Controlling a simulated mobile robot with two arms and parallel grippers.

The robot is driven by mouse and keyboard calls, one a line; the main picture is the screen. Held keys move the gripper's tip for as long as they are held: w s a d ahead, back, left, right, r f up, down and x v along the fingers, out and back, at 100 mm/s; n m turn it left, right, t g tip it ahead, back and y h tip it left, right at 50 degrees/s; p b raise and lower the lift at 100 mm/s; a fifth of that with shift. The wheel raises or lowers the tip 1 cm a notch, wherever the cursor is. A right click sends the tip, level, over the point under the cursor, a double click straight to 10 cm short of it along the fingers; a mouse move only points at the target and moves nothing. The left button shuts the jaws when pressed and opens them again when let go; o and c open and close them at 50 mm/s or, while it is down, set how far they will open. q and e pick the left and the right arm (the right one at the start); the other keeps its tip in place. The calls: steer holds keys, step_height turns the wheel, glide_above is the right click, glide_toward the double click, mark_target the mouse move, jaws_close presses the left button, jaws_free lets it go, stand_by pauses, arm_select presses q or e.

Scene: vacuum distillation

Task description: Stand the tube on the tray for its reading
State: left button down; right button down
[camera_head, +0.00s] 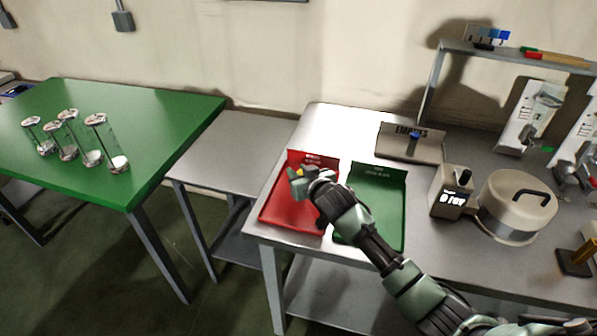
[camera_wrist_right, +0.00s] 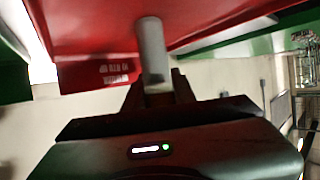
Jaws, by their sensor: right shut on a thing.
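A pale grey tube (camera_wrist_right: 152,45) stands out from the jaws of my right gripper (camera_wrist_right: 157,85) in the right wrist view. The jaws are shut on one end, and its other end is against or close to the red tray; I cannot tell if they touch. In the head view my right gripper (camera_head: 301,178) is over the far part of the red tray (camera_head: 285,212), and the tube is hidden or too small to make out. The red tray fills the upper part of the wrist view (camera_wrist_right: 90,25). A green tray (camera_head: 385,215) lies to its right. My left gripper is out of view.
A grey box with a display (camera_head: 450,195) and a round lidded machine (camera_head: 517,205) stand right of the trays. A labelled holder (camera_head: 410,145) is behind them. Several glass jars (camera_head: 65,140) stand on a green table (camera_head: 160,120) at left. A lower grey table (camera_head: 230,150) is clear.

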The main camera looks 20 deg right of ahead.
steer(key=shift+f, duration=0.1)
steer(key=c, duration=1.1)
jaws_free()
steer(key=shift+c, duration=0.2)
steer(key=shift+r, duration=0.2)
steer(key=v, duration=1.2)
steer(key=shift+b, duration=0.35)
steer(key=shift+f, duration=0.1)
